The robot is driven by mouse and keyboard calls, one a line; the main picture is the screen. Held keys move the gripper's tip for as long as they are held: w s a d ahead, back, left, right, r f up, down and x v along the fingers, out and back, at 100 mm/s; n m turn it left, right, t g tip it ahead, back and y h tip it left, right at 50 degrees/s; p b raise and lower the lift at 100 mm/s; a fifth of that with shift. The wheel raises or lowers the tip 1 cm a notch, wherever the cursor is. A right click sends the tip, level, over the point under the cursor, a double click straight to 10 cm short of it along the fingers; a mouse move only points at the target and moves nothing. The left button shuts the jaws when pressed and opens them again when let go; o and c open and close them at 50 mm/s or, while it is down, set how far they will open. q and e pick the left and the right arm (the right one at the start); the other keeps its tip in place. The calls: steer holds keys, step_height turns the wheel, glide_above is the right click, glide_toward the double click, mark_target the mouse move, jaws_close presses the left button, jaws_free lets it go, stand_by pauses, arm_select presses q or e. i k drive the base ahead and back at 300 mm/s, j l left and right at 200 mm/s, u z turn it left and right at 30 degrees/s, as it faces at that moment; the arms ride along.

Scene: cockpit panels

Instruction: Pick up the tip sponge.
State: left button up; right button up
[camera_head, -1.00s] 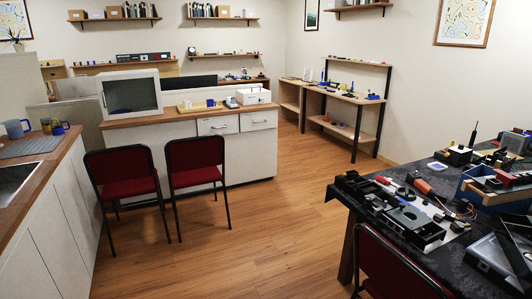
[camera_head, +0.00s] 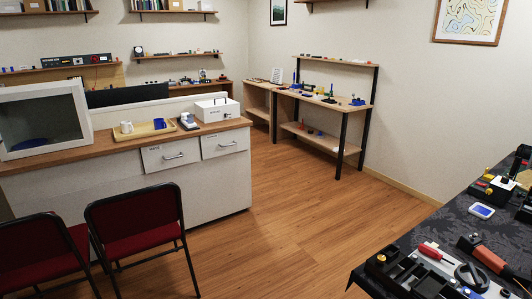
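I cannot make out a tip sponge in the head view; the small items on the benches are too small to tell. The dark table (camera_head: 415,240) at the right holds electronic parts and tools, among them a red-handled tool (camera_head: 430,252) and an orange-handled tool (camera_head: 488,260). Neither of my grippers is in view.
Two red chairs (camera_head: 135,220) stand at the front left before a white counter (camera_head: 115,190) with a wooden top. A black-legged workbench (camera_head: 340,102) with small items stands against the back right wall. The wooden floor (camera_head: 285,225) between counter and dark table is clear.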

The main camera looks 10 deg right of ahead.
mark_target(487, 177)
steer(key=i+z, duration=0.4)
steer(key=i+j+z, duration=0.2)
steer(key=i+z, duration=0.2)
steer(key=i, duration=0.15)
steer(key=i+z, duration=0.25)
steer(key=z, duration=0.15)
steer(key=i+z, duration=0.25)
steer(key=z, duration=0.15)
steer(key=i+j+z, duration=0.1)
steer(key=i+z, duration=0.25)
steer(key=i+j+z, duration=0.1)
steer(key=z, duration=0.3)
